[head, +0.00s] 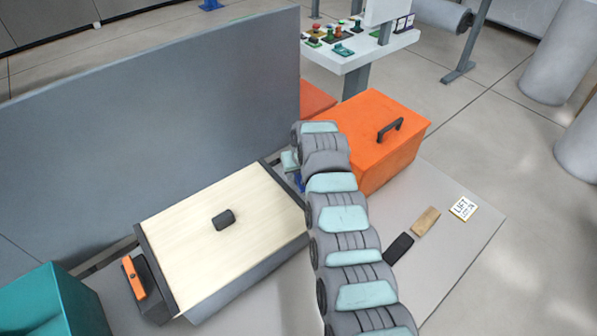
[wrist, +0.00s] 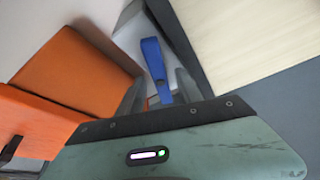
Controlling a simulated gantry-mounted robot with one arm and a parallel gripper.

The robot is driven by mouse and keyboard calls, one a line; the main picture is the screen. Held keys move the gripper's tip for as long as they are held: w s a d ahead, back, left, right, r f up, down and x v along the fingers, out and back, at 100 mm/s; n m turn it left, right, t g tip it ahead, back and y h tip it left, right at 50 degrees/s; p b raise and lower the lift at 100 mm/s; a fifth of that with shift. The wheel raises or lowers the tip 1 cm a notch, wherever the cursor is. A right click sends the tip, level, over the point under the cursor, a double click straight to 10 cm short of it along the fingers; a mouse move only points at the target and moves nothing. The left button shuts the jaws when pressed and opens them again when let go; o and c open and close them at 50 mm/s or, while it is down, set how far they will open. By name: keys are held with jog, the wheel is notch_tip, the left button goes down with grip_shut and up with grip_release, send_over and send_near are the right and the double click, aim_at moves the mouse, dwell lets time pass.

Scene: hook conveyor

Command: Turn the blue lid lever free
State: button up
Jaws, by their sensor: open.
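The blue lid lever (wrist: 152,58) shows in the wrist view as a flat blue bar on a light grey block beside the cream lid (wrist: 238,35). My gripper (wrist: 160,92) is open, with one finger on each side of the lever's near end. I cannot tell whether either finger touches it. In the head view only a sliver of the blue lever (head: 299,183) shows at the lid's right end, mostly hidden by my arm. The cream lid (head: 185,250) has a dark knob (head: 223,219) and lies flat on a grey box. An orange lever (head: 133,278) sits on a dark bracket at its left end.
An orange bin (head: 385,165) with a dark handle stands right of my arm. A tall grey panel (head: 150,120) stands behind the box. A teal box (head: 62,305) is at front left. A black block (head: 398,248), a tan block (head: 426,221) and a label card (head: 463,208) lie at right.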

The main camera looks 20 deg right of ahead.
grip_shut()
dwell(0.4)
